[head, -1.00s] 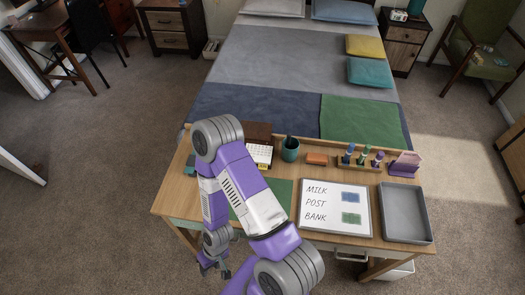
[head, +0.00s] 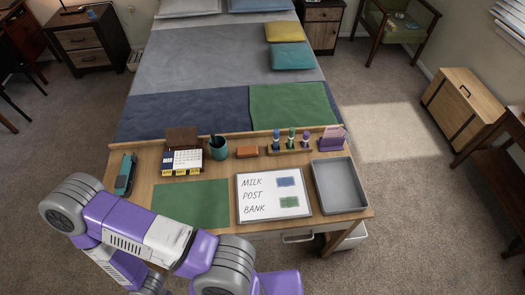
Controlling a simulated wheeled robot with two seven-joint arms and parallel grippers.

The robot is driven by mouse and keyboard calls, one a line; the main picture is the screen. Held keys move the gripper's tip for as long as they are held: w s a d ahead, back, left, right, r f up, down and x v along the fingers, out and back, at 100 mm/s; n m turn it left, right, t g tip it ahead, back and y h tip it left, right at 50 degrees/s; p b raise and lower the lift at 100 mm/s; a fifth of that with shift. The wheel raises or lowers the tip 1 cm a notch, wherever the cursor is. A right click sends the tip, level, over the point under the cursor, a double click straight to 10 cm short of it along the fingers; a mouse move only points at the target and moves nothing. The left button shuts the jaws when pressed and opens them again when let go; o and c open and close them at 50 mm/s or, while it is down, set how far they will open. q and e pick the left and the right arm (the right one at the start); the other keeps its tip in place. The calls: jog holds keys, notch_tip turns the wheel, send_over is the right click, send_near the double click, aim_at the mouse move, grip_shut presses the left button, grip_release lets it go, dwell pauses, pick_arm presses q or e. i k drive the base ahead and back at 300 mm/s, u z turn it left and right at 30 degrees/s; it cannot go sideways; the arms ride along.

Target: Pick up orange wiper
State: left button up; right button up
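The orange wiper (head: 248,151) is a small orange block. It lies near the back edge of the wooden desk, between the teal pen cup (head: 219,148) and a rack of markers (head: 290,148). Nothing touches or covers it. Neither of my grippers shows in the head view. One of my purple and grey arms crosses the lower left, in front of the desk, well away from the wiper, and its hand end is out of the picture.
A whiteboard (head: 272,207) with writing and a grey tray (head: 355,188) lie in front of the wiper. A green blotter (head: 190,203) is clear. A calendar (head: 182,162), a teal stapler (head: 125,174) and a purple holder (head: 331,141) also stand on the desk.

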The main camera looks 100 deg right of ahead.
aim_at(248, 152)
jog(key=k, duration=1.25)
jog(key=z, duration=0.1)
